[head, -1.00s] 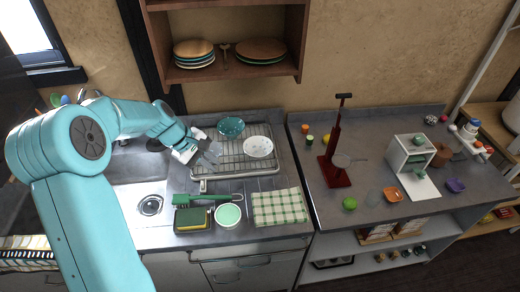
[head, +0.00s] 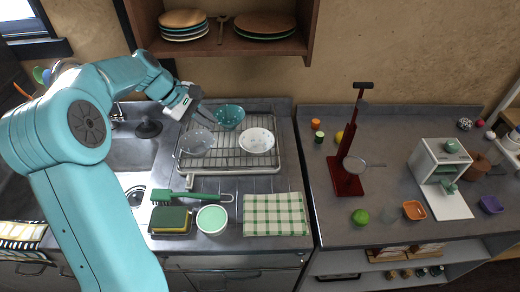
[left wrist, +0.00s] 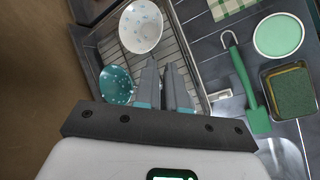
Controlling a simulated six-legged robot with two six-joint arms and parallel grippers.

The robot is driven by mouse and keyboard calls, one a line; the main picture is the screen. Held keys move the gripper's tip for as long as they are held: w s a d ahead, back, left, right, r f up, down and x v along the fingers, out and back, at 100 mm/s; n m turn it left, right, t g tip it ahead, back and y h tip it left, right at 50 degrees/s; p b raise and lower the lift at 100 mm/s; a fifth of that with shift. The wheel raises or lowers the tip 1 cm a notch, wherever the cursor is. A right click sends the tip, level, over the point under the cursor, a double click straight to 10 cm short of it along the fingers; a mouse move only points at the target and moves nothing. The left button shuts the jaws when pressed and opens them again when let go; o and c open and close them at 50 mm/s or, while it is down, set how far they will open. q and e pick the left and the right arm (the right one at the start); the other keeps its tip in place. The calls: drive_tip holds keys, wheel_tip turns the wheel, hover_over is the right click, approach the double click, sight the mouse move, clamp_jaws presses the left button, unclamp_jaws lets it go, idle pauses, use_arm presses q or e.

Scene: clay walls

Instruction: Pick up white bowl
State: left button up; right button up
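The white bowl (head: 257,141), with small speckles, sits on the right part of the wire dish rack (head: 236,172). It also shows at the top of the left wrist view (left wrist: 141,27). A teal dotted bowl (head: 228,117) stands behind it on the rack, also in the left wrist view (left wrist: 116,84). A see-through bowl (head: 196,142) is at the rack's left. My left gripper (head: 207,119) is above the rack's back left, left of the white bowl and apart from it. In the left wrist view its fingers (left wrist: 161,66) are slightly apart, with nothing visible between them. My right gripper is out of view.
A green brush (head: 190,196), a sponge holder (head: 171,222), a mint bowl (head: 211,219) and a checked cloth (head: 275,214) lie in front of the rack. A shelf with plates (head: 235,40) overhangs behind. A red stand (head: 348,165) is on the right counter.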

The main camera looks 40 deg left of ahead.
use_arm(q)
drive_tip(key=x, duration=0.5)
drive_tip(key=p+x, duration=0.1)
drive_tip(key=x, duration=1)
drive_tip(key=shift+d+p, duration=0.3)
drive_tip(key=shift+w+f, duration=0.1)
drive_tip(key=shift+w, duration=0.05)
clamp_jaws()
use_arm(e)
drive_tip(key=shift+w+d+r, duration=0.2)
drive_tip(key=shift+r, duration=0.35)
